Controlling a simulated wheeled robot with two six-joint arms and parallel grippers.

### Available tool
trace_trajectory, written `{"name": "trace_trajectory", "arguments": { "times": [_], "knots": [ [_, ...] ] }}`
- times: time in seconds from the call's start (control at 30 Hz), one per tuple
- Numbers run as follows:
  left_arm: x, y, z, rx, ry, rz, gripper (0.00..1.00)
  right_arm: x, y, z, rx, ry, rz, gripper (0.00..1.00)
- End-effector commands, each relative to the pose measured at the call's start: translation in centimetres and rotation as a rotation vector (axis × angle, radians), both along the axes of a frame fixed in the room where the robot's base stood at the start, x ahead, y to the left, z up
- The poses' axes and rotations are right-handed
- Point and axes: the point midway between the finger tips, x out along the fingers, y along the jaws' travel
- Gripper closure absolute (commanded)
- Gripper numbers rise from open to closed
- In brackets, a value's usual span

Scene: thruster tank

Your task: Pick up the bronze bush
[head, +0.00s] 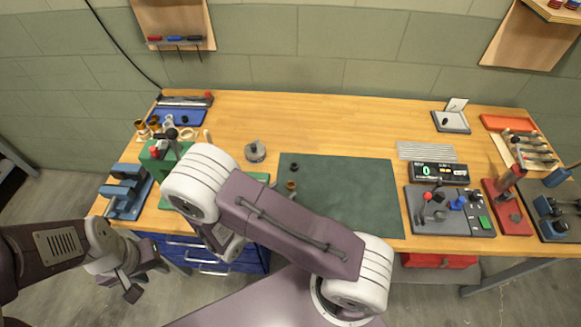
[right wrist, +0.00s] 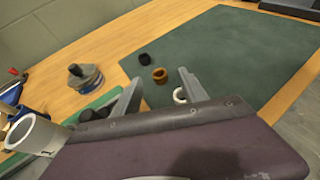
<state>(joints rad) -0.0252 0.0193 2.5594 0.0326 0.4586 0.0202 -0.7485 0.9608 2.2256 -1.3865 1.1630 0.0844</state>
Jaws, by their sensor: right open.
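The small bronze bush (right wrist: 160,75) stands on the green mat (right wrist: 215,60) near its left edge, beside a black ring-like part (right wrist: 144,59). In the head view the bush (head: 291,186) shows just above my right arm. My right gripper (right wrist: 160,88) is open and empty; in the wrist view its two fingers point toward the bush, one on each side in the picture, apart from it. In the head view my arm hides the right fingers. My left gripper (head: 146,279) hangs off the front left of the bench with its fingers apart and empty.
A grey round part (head: 255,152) stands left of the mat. A green fixture (head: 165,155) and blue vise (head: 127,190) are at the left, a control box (head: 450,210) at the right. The mat's right half is clear.

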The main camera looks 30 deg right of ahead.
Motion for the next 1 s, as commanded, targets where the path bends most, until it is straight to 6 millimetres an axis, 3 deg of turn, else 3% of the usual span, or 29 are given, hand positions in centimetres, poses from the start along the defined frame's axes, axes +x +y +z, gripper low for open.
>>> {"name": "trace_trajectory", "arguments": {
  "times": [0.13, 0.3, 0.5, 0.73, 1.0],
  "knots": [
    [0.0, 0.0, 0.4, 0.000, 0.001, 0.000, 0.64, -0.6, 1.3, -0.5, -0.026, 0.026, 0.058, 0.49],
    [0.0, 0.0, 0.4, 0.000, 0.001, 0.001, 0.64, -0.6, 1.5, -0.5, -0.024, 0.025, 0.068, 0.49],
    [0.0, 0.0, 0.9, 0.000, 0.000, 0.000, 0.64, 0.9, -0.9, -1.5, -0.025, 0.026, 0.062, 0.49],
    [0.0, 0.0, 1.1, 0.000, 0.001, 0.000, 0.64, 1.6, -1.8, -2.1, -0.024, 0.024, 0.064, 0.49],
    [0.0, 0.0, 2.0, 0.000, 0.000, 0.000, 0.64, 3.8, -5.1, -3.8, -0.023, 0.024, 0.062, 0.49]
  ]
}}
